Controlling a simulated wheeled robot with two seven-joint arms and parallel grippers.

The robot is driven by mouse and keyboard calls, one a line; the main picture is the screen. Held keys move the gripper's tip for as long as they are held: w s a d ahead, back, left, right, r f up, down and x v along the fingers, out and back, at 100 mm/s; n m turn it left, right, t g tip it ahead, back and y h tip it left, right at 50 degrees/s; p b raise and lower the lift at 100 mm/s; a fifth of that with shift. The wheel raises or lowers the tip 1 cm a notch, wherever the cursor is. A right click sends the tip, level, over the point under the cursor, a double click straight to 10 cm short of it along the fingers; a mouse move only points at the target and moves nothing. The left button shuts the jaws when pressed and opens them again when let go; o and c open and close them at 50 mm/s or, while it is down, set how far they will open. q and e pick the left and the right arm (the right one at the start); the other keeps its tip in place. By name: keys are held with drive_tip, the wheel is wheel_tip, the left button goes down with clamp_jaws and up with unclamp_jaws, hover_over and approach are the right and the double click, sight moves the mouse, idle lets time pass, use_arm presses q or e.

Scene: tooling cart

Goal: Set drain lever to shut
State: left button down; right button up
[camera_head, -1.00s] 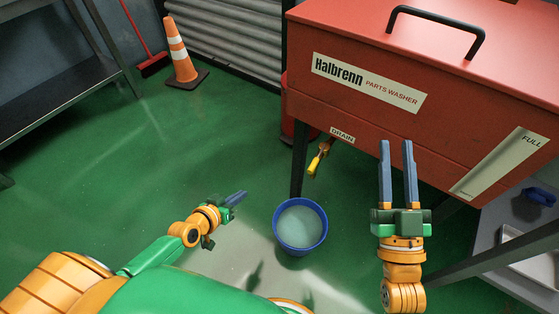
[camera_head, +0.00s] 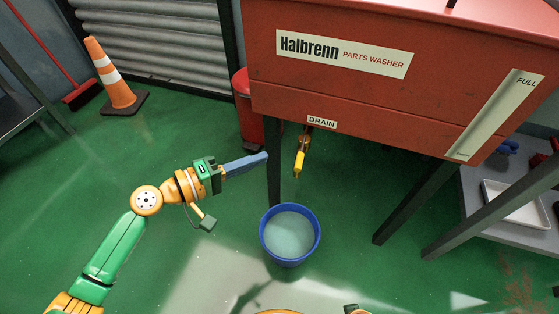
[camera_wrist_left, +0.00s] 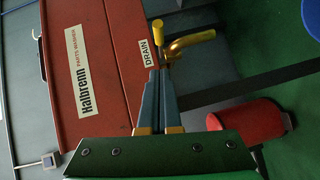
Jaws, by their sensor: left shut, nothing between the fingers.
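The drain lever has a yellow grip (camera_head: 299,163) and sits under the DRAIN label (camera_head: 321,122) on the red parts washer (camera_head: 350,90). My left gripper (camera_head: 265,157) is shut and empty, left of the lever with a small gap in the head view. Its fingertips (camera_wrist_left: 160,76) are just below the lever in the left wrist view; contact cannot be told. My right gripper is out of view.
A blue bucket (camera_head: 263,240) with cloudy liquid stands on the floor below the drain. A red bin (camera_head: 242,110) stands behind, left of the washer's dark leg (camera_head: 273,170). A cone (camera_head: 115,85) is at back left. A grey shelf (camera_head: 480,210) is at right.

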sight(301, 153)
use_arm(q)
drive_tip(key=shift+w+d+f+p, duration=0.1)
drive_tip(key=shift+d+f+p, duration=0.1)
drive_tip(key=shift+d, duration=0.7)
drive_tip(key=shift+d+f+p, duration=0.15)
drive_tip(key=shift+d, duration=0.75)
drive_tip(key=shift+w+d+f+p, duration=0.1)
drive_tip(key=shift+d+f+p, duration=0.1)
drive_tip(key=shift+d, duration=0.7)
